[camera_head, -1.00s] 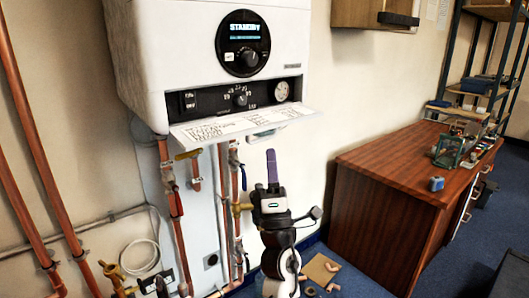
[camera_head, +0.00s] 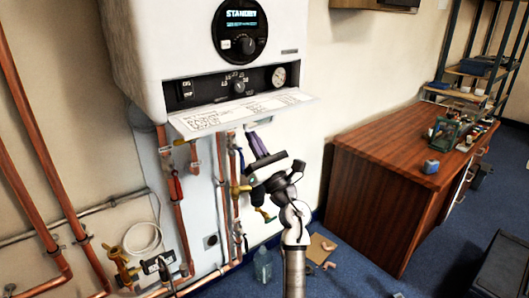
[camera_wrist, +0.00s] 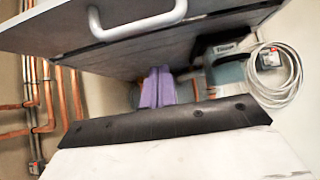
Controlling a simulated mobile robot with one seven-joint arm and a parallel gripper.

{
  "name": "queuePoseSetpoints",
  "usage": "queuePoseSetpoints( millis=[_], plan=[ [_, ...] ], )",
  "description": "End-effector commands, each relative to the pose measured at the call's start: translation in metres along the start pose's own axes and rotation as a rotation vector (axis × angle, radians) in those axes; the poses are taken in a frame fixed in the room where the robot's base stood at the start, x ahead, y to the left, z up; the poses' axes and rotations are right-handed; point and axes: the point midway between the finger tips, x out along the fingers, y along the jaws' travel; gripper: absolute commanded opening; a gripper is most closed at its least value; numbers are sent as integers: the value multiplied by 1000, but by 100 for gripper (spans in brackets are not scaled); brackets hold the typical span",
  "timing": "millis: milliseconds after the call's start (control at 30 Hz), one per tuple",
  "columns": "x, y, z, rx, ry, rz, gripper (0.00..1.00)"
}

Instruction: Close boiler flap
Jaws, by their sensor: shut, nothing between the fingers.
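The boiler flap (camera_head: 243,113) is open. It sticks out from the lower front of the white boiler (camera_head: 170,60), nearly level, with a printed sheet facing up. My gripper (camera_head: 251,136) is below the flap, its purple fingers shut and empty, tilted up and to the left. The fingertips are close under the flap's underside; I cannot tell if they touch. In the wrist view, the shut fingers (camera_wrist: 158,75) point toward a grey panel with a light handle (camera_wrist: 138,22), which looks like the flap's underside.
Copper pipes and valves (camera_head: 175,190) run below the boiler, left of my arm. A coiled pale cable (camera_wrist: 278,75) shows at the right of the wrist view. A wooden desk (camera_head: 385,185) stands to the right. A cardboard piece (camera_head: 320,248) lies on the blue floor.

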Motion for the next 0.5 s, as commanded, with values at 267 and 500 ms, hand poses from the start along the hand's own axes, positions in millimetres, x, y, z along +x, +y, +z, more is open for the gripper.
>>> queuePoseSetpoints(
  millis=[267,500],
  plan=[
    [-6,-1,33,0,0,-2,0],
    [-10,0,38,1,-1,-1,0]
  ],
)
